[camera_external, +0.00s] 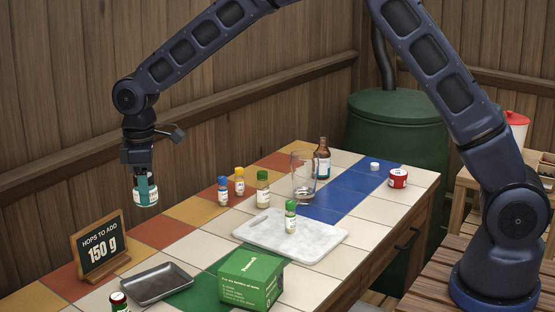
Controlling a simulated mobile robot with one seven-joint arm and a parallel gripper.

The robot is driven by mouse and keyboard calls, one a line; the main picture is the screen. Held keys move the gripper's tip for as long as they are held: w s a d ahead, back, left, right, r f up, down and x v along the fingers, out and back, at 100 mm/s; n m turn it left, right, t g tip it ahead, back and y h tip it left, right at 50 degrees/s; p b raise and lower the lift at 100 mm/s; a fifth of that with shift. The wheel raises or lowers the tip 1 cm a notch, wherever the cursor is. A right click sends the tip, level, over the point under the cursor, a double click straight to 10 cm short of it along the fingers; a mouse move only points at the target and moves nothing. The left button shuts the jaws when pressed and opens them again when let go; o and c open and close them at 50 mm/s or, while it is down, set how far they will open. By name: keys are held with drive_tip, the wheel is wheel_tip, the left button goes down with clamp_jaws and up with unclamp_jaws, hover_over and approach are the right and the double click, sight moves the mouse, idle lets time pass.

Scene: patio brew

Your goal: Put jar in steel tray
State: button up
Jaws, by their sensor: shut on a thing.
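My gripper (143,176) points down at the left, above the tiled table. It is shut on a jar (146,195) with a white label and a teal-green band, and holds it in the air. The steel tray (178,282) is a dark grey, shallow rectangular tray. It lies on the table at the lower left, below and a little right of the jar in the picture. No objects show in the tray. The gripper's fingers partly cover the jar's top.
A chalkboard sign (101,246) stands left of the tray and a green box (251,277) right of it. A white marble board (290,240) holds a green-capped bottle (291,217). Several small bottles stand behind.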

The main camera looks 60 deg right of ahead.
sight(157, 286)
drive_tip(key=shift+s+a+f, duration=0.1)
drive_tip(key=shift+s+a, duration=0.7)
wheel_tip(157, 286, down, 20)
drive_tip(key=shift+r, duration=0.1)
drive_tip(key=o, duration=1.1)
drive_tip(key=shift+c, duration=0.2)
